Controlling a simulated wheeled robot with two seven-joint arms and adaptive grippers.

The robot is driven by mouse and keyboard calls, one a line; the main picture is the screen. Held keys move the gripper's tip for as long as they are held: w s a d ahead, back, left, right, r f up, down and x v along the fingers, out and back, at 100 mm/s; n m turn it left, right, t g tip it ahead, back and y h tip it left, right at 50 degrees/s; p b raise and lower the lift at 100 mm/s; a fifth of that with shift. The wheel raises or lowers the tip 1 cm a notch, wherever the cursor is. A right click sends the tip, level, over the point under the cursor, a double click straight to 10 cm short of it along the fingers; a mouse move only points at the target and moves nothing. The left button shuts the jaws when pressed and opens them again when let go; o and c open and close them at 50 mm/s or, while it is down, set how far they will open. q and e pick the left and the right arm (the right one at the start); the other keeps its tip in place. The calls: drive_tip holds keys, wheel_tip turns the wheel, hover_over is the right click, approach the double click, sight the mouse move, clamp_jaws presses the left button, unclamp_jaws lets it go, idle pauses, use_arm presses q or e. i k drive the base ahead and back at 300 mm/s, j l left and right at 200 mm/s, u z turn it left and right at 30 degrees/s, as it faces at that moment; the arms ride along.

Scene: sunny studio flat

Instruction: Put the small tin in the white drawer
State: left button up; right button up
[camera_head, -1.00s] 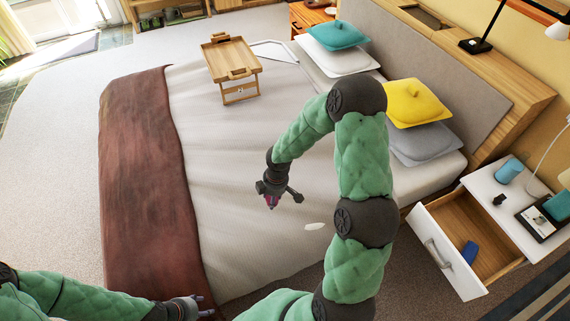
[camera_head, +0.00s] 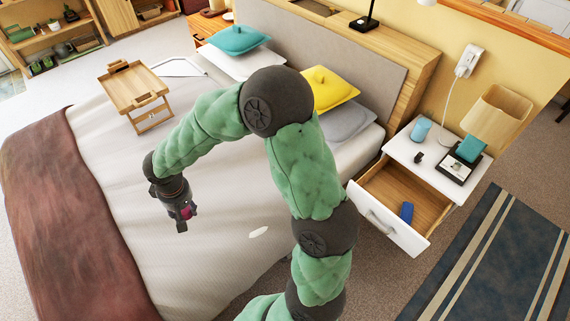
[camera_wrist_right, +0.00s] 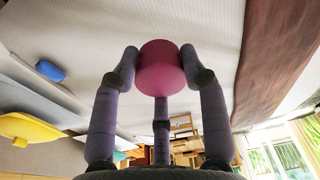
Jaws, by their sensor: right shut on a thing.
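The small tin is a round magenta thing (camera_wrist_right: 162,68) held between the fingers of my right gripper (camera_wrist_right: 162,75) in the right wrist view. In the head view my right gripper (camera_head: 183,220) is above the light bed cover, and only a bit of the tin (camera_head: 187,212) shows. The white drawer (camera_head: 388,226) is pulled open from the white nightstand at the right, well away from this gripper. A small blue thing (camera_head: 406,212) lies inside it. My left gripper is out of view.
The nightstand top (camera_head: 411,148) bears a blue cup (camera_head: 421,130), a small dark thing, a framed item and a lamp (camera_head: 495,118). A wooden bed tray (camera_head: 135,88) stands on the bed. A small white thing (camera_head: 259,232) lies on the cover. My right arm crosses mid-view.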

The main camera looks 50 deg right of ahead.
sight(375, 195)
drive_tip(key=k+l+z, duration=0.1)
drive_tip(key=l, duration=0.35)
drive_tip(key=k+l+z, duration=0.1)
drive_tip(key=l, duration=0.35)
drive_tip(key=k+l, duration=0.25)
drive_tip(key=l, duration=0.2)
drive_tip(key=k+l+z, duration=0.15)
drive_tip(key=l, duration=0.3)
drive_tip(key=k+l+z, duration=0.1)
drive_tip(key=l, duration=0.4)
drive_tip(key=l+z, duration=0.1)
drive_tip(key=l, duration=0.4)
drive_tip(key=k, duration=0.05)
